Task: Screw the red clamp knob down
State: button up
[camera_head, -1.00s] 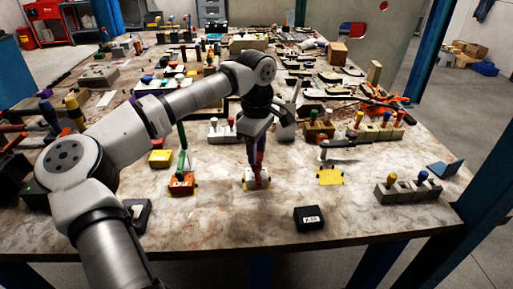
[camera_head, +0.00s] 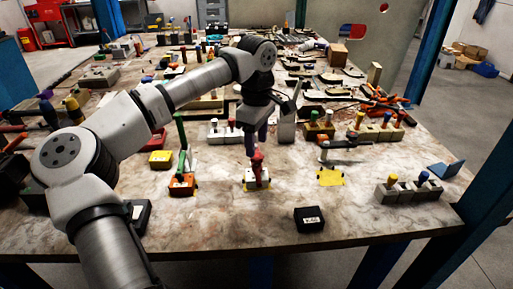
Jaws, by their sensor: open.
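The red clamp knob (camera_head: 257,161) stands upright on a small pale base (camera_head: 256,184) with yellow at its foot, near the middle of the front part of the table. My gripper (camera_head: 255,143) points down right above the knob, its dark purplish fingers open. The fingertips are at about the height of the knob's top, and I cannot tell whether they touch it. The threads and the seat under the knob are too small to make out.
An orange base with a green upright handle (camera_head: 181,158) stands close on the left. A metal clamp (camera_head: 342,144) over a yellow plate (camera_head: 330,177) is on the right. A black box (camera_head: 309,219) lies in front. Bare tabletop surrounds the knob's base at the front.

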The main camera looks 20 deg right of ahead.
aim_at(257, 155)
notch_tip(257, 155, up, 11)
jog(key=shift+b, duration=0.3)
